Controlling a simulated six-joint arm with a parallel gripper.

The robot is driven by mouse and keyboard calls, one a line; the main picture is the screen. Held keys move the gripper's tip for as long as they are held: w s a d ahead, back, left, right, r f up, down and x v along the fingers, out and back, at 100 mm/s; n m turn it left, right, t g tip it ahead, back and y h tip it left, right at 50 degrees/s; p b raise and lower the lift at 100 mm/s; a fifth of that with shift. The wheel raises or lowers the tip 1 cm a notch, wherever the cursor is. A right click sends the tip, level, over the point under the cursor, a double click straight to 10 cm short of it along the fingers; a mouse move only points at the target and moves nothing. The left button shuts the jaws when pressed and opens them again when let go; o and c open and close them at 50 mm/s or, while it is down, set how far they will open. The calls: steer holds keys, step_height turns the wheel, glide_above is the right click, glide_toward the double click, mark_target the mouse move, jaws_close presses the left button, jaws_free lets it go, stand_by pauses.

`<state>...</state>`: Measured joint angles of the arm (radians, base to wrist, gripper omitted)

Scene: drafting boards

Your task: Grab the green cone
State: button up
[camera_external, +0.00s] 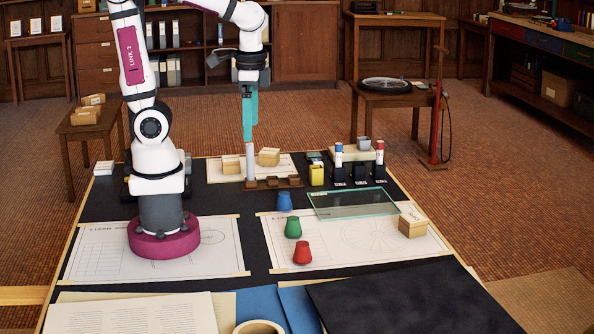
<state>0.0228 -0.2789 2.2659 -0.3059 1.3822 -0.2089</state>
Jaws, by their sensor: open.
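The green cone (293,228) stands upright on the right drawing sheet, blunt-topped and wider at its base. A blue cone (285,202) is just behind it and a red cone (302,254) just in front; small gaps separate them. My gripper (250,172) points down at the back of the board, behind and left of the green cone and well apart from it.
A glass sheet (352,203) lies right of the cones, with a small box (412,226) beyond. A low wooden rack (284,183) sits beside my gripper's tips. A black sheet (405,300) covers the front right.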

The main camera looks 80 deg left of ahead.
steer(key=s+a+f+m, duration=0.2)
steer(key=s+f, duration=0.1)
steer(key=s, duration=0.5)
steer(key=shift+s+m+y, duration=0.2)
steer(key=shift+m+y, duration=0.2)
steer(key=shift+a, duration=0.1)
steer(key=c, duration=0.4)
steer(key=n+t+h, duration=0.7)
steer(key=n+h, duration=0.6)
steer(key=n, duration=1.7)
glide_toward(293, 218)
steer(key=shift+y, duration=0.3)
steer(key=x, duration=1)
steer(key=shift+f, duration=0.1)
